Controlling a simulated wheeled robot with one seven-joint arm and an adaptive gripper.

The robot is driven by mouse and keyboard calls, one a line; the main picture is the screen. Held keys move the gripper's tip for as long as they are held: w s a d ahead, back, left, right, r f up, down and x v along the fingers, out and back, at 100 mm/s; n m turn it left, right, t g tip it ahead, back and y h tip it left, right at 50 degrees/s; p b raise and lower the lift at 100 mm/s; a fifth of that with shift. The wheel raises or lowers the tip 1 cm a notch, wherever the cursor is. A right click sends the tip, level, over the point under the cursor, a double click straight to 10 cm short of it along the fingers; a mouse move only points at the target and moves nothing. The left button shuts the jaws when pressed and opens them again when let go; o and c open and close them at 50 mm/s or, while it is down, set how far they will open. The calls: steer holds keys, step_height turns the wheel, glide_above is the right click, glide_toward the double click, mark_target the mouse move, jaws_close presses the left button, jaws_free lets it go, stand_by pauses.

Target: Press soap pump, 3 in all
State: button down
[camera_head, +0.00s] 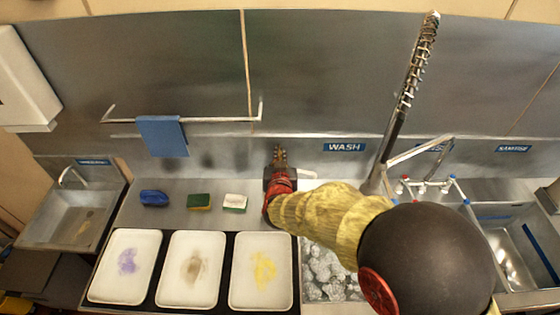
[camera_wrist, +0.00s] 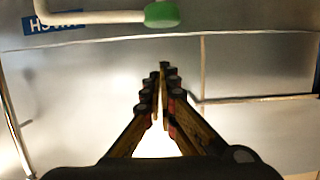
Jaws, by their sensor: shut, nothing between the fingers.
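My gripper (camera_head: 279,153) is shut and empty, in front of the steel back wall, left of the WASH label (camera_head: 344,147). In the wrist view my gripper (camera_wrist: 163,70) has its fingertips together, pointing at the wall. A pale bent tube with a green tip (camera_wrist: 162,14) crosses the top of the wrist view, apart from the fingertips in the picture. It may be part of the soap pump; I cannot tell for sure. No soap pump shows clearly in the head view, where my arm covers part of the counter.
A purple sponge (camera_head: 154,198), a green-yellow sponge (camera_head: 199,202) and a white-green sponge (camera_head: 235,202) lie on the counter. Three stained trays (camera_head: 104,290) stand in front. A blue cloth (camera_head: 162,137) hangs on a rail (camera_head: 220,119). A tall spring faucet (camera_head: 408,95) stands right of my gripper.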

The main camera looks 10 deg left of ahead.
steer(key=shift+s+f, duration=0.15)
steer(key=shift+f, duration=0.8)
steer(key=shift+s+f, duration=0.1)
steer(key=shift+f, duration=0.8)
